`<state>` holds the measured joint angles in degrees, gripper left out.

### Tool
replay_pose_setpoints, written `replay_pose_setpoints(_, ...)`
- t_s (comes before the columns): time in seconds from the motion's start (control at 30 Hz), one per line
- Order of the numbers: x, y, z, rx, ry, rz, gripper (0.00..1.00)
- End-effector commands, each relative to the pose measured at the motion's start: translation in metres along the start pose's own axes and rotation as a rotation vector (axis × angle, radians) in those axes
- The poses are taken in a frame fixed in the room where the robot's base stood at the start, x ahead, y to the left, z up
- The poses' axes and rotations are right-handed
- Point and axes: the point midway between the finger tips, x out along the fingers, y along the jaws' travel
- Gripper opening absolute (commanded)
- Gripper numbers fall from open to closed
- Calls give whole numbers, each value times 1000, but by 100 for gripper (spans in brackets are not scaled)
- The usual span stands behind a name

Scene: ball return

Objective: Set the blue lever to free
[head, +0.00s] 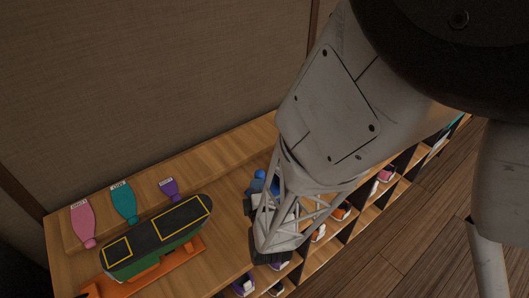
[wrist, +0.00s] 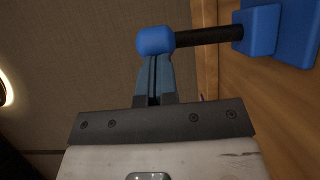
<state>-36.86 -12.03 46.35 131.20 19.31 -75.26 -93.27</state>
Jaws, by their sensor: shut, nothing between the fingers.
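The blue lever shows in the wrist view as a rounded blue knob (wrist: 155,41) on a black rod (wrist: 208,35). The rod runs right to a blue block (wrist: 260,30) on the wooden surface. My gripper (wrist: 154,70) is shut and empty, its fingertips right at the knob. They look close to or touching it; I cannot tell which. In the head view, part of the blue lever (head: 259,181) shows beside my arm, which hides much of it and my fingers. I cannot read any lever position marking.
A wooden bench (head: 225,255) carries a green and black skateboard-like piece (head: 160,238) on an orange base (head: 165,270). Pink (head: 83,222), teal (head: 124,202) and purple (head: 169,190) labelled pin shapes lie behind it. Cubbyholes below hold several shoes. A wall stands behind.

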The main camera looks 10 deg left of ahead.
Motion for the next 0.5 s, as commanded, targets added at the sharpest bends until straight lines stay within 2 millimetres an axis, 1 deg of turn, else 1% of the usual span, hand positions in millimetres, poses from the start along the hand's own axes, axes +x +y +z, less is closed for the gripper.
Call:
replay_pose_setpoints(0.03,6,5,1,4,-8,11,0)
replay_pose_setpoints(0.17,6,6,0,5,-8,12,0)
replay_pose_setpoints(0.37,0,6,-6,5,-6,12,0)
replay_pose_setpoints(0.5,-8,5,-13,3,-1,11,0)
